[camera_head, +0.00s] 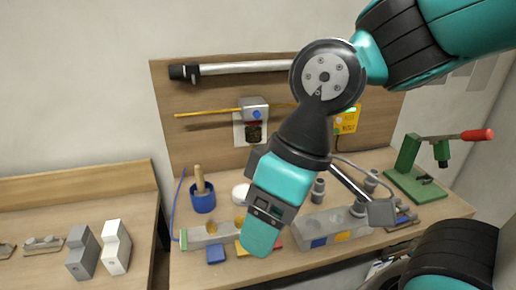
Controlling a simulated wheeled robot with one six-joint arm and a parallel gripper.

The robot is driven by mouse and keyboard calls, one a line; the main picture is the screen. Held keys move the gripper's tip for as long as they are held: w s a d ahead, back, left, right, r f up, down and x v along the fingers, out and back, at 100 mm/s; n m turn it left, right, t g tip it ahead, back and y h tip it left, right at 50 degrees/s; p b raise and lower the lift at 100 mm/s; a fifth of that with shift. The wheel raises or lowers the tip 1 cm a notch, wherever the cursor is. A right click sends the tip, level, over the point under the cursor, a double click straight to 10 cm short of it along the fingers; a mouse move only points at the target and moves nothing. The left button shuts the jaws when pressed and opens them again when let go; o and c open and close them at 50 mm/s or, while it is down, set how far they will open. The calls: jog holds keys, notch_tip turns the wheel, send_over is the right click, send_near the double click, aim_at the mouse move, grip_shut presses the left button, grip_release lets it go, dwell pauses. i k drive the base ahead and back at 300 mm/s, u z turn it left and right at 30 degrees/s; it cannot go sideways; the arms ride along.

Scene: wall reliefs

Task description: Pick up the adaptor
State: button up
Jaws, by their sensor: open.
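My gripper (260,238) is at the lower end of my arm, in front of the bench's front part, pointing down. Its jaws are open, and I see nothing held between them. I cannot tell for certain which thing is the adaptor. A small dark block (254,132) sits in front of a white wall plate on the wooden back panel, up and left of my gripper; it may be the adaptor. A yellow box (346,119) is on the same panel, to the right, partly behind my arm.
The bench (400,236) holds a blue pot (203,198), a grey slotted block (330,222) and a green press with a red handle (412,170). A lamp-like metal arm (380,212) crosses the right side. A second bench (35,265) with grey and white blocks stands left.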

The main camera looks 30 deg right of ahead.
aim_at(370, 184)
jog(key=z, duration=1.3)
